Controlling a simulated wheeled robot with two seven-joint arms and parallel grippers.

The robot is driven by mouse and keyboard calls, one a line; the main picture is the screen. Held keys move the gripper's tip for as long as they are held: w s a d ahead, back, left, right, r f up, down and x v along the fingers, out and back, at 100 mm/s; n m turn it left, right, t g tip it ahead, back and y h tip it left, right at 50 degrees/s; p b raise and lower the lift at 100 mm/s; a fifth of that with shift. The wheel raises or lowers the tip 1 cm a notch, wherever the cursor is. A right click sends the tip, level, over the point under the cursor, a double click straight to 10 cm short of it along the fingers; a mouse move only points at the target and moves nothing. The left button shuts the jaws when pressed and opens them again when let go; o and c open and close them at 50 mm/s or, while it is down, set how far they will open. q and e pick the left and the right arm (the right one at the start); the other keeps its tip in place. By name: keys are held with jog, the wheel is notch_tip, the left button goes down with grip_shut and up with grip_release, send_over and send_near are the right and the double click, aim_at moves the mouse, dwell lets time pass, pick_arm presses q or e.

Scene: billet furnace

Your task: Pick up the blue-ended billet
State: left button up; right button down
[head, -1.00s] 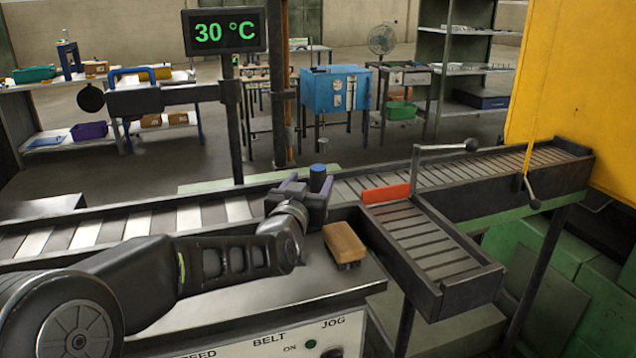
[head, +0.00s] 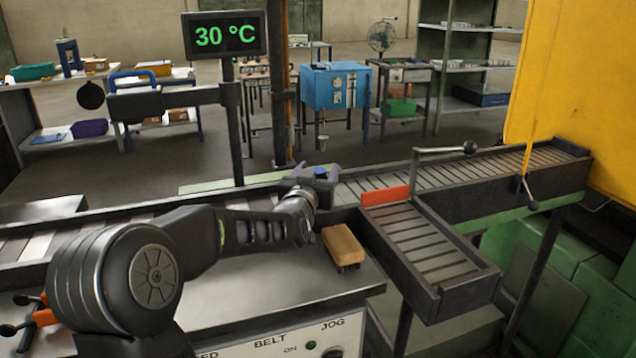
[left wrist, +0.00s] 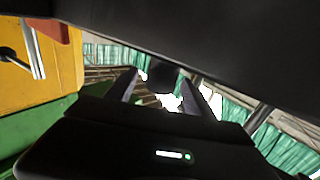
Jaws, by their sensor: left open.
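The blue end of the billet (head: 320,172) shows over the conveyor belt, between the fingertips of my left gripper (head: 317,179). The rest of the billet is hidden behind the gripper. The left gripper is open, with one finger on each side of the blue end; I cannot tell whether either touches it. In the left wrist view, a dark round shape (left wrist: 163,76) sits between the two spread fingers (left wrist: 168,95); its colour is too dark to tell. My right gripper is not in view.
A wooden-backed brush (head: 343,246) lies on the console (head: 250,295) just right of my left forearm. A roller side chute (head: 425,245) with an orange gate (head: 385,195) branches off the conveyor. A lever handle (head: 440,152) and yellow furnace housing (head: 570,80) stand right. The display reads 30 °C.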

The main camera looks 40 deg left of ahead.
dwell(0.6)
pick_arm(q)
grip_shut()
dwell(0.5)
dwell(0.6)
jog(key=shift+r, duration=0.2)
